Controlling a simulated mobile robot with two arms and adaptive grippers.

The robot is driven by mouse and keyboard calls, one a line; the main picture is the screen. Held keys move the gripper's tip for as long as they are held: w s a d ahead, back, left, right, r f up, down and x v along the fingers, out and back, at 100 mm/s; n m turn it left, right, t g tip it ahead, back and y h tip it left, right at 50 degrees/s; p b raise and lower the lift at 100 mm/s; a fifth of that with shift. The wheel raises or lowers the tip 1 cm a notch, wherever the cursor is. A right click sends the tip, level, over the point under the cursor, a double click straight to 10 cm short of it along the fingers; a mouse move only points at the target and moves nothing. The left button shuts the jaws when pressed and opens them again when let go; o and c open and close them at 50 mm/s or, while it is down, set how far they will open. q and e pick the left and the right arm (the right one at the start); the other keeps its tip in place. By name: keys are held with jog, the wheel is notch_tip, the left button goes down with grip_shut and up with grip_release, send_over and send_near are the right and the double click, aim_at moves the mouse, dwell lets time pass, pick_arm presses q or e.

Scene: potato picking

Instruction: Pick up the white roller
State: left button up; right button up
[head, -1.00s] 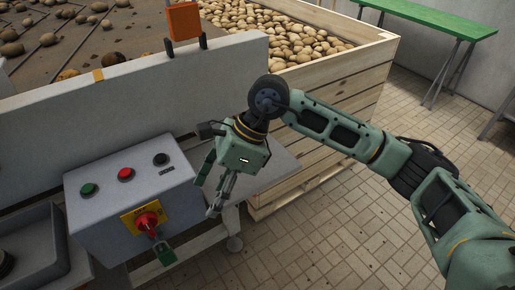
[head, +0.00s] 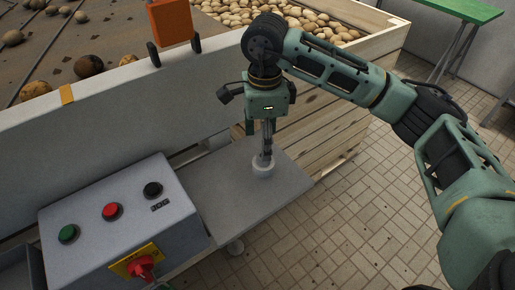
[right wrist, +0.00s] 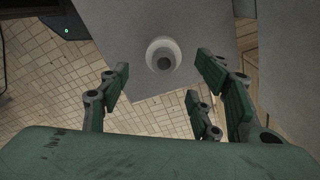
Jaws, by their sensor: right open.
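The white roller (head: 263,170) is a short white cylinder with a dark hole in its top. It stands upright on a grey shelf (head: 215,200) beside the control box. In the right wrist view the roller (right wrist: 163,55) shows from above, beyond the fingertips and between the finger lines. My right gripper (head: 266,152) is over the roller in the head view, pointing down. In the wrist view its fingers (right wrist: 160,75) are spread open with nothing between them. Whether the fingertips reach the roller's height is hard to tell.
A grey control box (head: 120,225) with green, red and black buttons and a red switch stands left of the shelf. A wooden crate of potatoes (head: 330,130) is behind right. A conveyor wall (head: 110,110) runs behind. Tiled floor lies open at right.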

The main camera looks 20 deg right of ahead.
aim_at(263, 163)
jog(key=f+p, duration=0.1)
jog(key=f, duration=0.1)
jog(key=f+p, duration=0.1)
jog(key=f, duration=0.2)
jog(key=shift+s+d+p, duration=0.15)
jog(key=shift+s+p, duration=0.05)
jog(key=shift+p, duration=0.2)
jog(key=shift+w+f, duration=0.25)
jog(key=shift+f, duration=1.1)
jog(key=c, duration=0.9)
pick_arm(q)
jog(key=shift+s+r, duration=0.4)
jog(key=shift+r, duration=0.35)
jog(key=shift+s+r, duration=0.4)
jog(key=shift+r, duration=0.3)
pick_arm(e)
jog(key=c, duration=0.3)
jog(key=shift+r, duration=0.1)
